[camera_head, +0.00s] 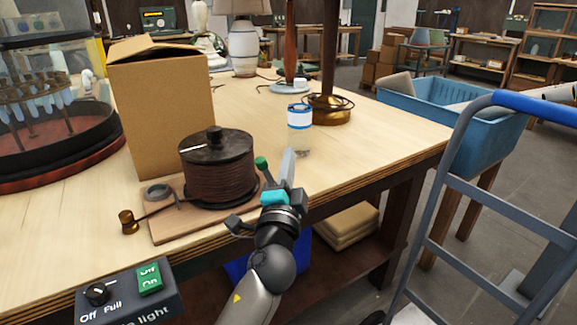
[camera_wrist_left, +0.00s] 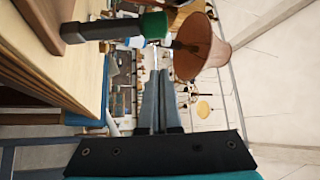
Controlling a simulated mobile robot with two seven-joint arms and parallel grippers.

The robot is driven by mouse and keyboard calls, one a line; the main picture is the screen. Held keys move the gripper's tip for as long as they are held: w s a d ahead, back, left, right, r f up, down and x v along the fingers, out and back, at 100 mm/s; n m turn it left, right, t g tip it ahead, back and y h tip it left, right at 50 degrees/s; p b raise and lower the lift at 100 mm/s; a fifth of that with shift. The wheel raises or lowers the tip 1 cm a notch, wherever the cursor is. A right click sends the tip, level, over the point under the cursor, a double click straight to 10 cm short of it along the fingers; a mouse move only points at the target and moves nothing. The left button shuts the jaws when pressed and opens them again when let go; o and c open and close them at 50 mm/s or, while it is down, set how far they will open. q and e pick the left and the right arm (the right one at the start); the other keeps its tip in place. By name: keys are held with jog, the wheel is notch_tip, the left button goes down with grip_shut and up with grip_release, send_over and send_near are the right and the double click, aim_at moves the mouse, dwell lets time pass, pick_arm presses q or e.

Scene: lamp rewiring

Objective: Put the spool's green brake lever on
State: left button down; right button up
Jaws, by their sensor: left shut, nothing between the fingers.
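The cord spool (camera_head: 218,170), wound with brown cord under a black top, stands on a wooden board (camera_head: 180,228) on the workbench. Its brake lever has a green knob (camera_head: 261,163) on a short stem and stands at the board's right side. The knob also shows in the left wrist view (camera_wrist_left: 153,25), with its stem running left to the wood. My left gripper (camera_head: 288,165) is shut and empty, its grey fingers just right of the green knob. I cannot tell whether they touch it. The fingers also show in the wrist view (camera_wrist_left: 158,95). My right gripper is not in view.
A cardboard box (camera_head: 160,110) stands behind the spool. A clear jar with a blue-banded lid (camera_head: 299,117) stands behind my gripper. A brass lamp base (camera_head: 330,110) is farther back. A brass-ended cord (camera_head: 128,221) lies left. A grey cart (camera_head: 440,190) is at the right.

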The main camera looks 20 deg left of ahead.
pick_arm(q)
jog(key=b+v, duration=0.1)
jog(key=v, duration=0.9)
jog(key=shift+b, duration=0.3)
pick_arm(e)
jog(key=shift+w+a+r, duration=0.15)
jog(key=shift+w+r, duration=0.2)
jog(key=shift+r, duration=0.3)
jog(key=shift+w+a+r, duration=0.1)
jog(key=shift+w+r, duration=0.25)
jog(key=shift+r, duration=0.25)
pick_arm(q)
jog(key=shift+r, duration=0.1)
